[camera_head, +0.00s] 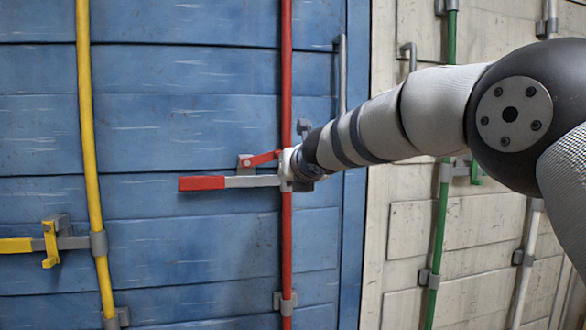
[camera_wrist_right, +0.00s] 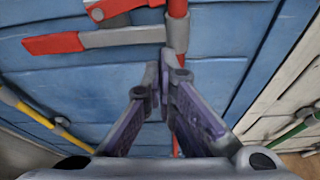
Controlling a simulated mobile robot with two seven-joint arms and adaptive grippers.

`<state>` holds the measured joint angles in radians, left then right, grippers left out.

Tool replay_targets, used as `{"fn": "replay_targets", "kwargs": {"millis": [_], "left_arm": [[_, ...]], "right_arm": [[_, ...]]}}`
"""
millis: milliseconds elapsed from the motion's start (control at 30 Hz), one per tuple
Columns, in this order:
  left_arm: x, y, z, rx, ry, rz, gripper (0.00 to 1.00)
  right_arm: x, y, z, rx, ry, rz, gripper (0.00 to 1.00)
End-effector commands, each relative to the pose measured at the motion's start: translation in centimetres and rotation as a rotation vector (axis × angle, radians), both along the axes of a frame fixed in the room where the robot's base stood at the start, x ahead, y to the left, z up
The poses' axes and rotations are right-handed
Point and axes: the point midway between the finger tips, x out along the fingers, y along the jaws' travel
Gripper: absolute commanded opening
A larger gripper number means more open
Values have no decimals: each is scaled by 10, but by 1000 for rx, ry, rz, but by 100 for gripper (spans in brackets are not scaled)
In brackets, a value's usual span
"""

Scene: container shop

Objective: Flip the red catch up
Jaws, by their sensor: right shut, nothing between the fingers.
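The red catch (camera_head: 264,158) is a short red piece on a grey bracket (camera_head: 245,161) on the blue door. It slants slightly up to the right, just above the grey handle bar (camera_head: 252,181) with its red grip (camera_head: 201,183). In the right wrist view the catch (camera_wrist_right: 118,6) is at the top edge, partly cut off, above the red grip (camera_wrist_right: 52,44). My right gripper (camera_wrist_right: 163,78) is shut and empty, below the handle bar and close to the red rod (camera_wrist_right: 178,30). In the head view my wrist hides its fingers. My left gripper is out of view.
The red rod (camera_head: 287,80) runs vertically beside the catch. A yellow rod (camera_head: 90,150) with a yellow catch (camera_head: 50,244) stands to the left. A pale door (camera_head: 415,230) with a green rod (camera_head: 437,230) is to the right. The space before the blue door's left part is clear.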

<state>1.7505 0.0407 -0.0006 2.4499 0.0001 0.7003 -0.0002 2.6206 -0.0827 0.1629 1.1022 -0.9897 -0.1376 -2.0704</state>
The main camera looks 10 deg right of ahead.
Motion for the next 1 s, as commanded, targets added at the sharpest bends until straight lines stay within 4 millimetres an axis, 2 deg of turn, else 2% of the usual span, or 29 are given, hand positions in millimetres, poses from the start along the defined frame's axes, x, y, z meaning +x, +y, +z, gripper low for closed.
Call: {"fn": "replay_targets", "kwargs": {"millis": [33, 200, 567, 633, 667, 733, 767, 800, 833, 867, 900, 967, 1000], "left_arm": [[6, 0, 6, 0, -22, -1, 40], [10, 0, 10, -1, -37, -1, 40], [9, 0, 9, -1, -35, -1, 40], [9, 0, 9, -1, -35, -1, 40], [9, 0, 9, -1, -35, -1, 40], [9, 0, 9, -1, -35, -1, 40], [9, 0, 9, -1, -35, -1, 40], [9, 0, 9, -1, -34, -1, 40], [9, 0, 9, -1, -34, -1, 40], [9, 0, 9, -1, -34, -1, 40], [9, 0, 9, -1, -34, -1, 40], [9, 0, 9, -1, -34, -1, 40], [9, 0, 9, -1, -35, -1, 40]], "right_arm": [[-11, -2, 11, -4, -8, -4, 0], [-27, 0, 9, -1, 1, -3, 0], [-29, 0, 4, 3, 10, -5, 0], [-29, -1, -8, 29, 30, -10, 0], [-30, -1, -21, 57, 54, -17, 0], [-35, -4, -68, 177, 141, -52, 0], [-40, -5, -95, 247, 192, -77, 0], [-49, -7, -134, 354, 266, -122, 0], [-58, -8, -163, 438, 323, -165, 0], [-68, -10, -192, 522, 379, -211, 0], [-84, -12, -229, 631, 451, -281, 0], [-113, -15, -282, 791, 553, -407, 0], [-135, -18, -316, 898, 616, -504, 0]]}}
